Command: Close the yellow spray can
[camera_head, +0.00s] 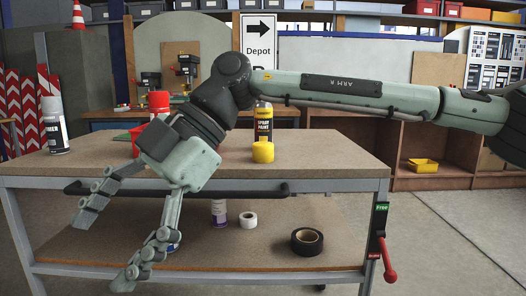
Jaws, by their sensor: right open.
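The yellow spray can (263,122) stands upright on the workbench top, labelled "SPRAY PAINT". My right forearm hides its top. A yellow cap (263,152) sits on the bench directly in front of the can and covers its lower part in the picture; I cannot tell if they touch. My right gripper (103,252) is open and empty, with its fingers spread downward. It appears in front of the bench's near edge, left of the can and cap. My left gripper is not in view.
The workbench (330,162) also holds a white can (54,128) at left and a red-topped can (158,102) partly behind my gripper. The bench top right of the cap is clear.

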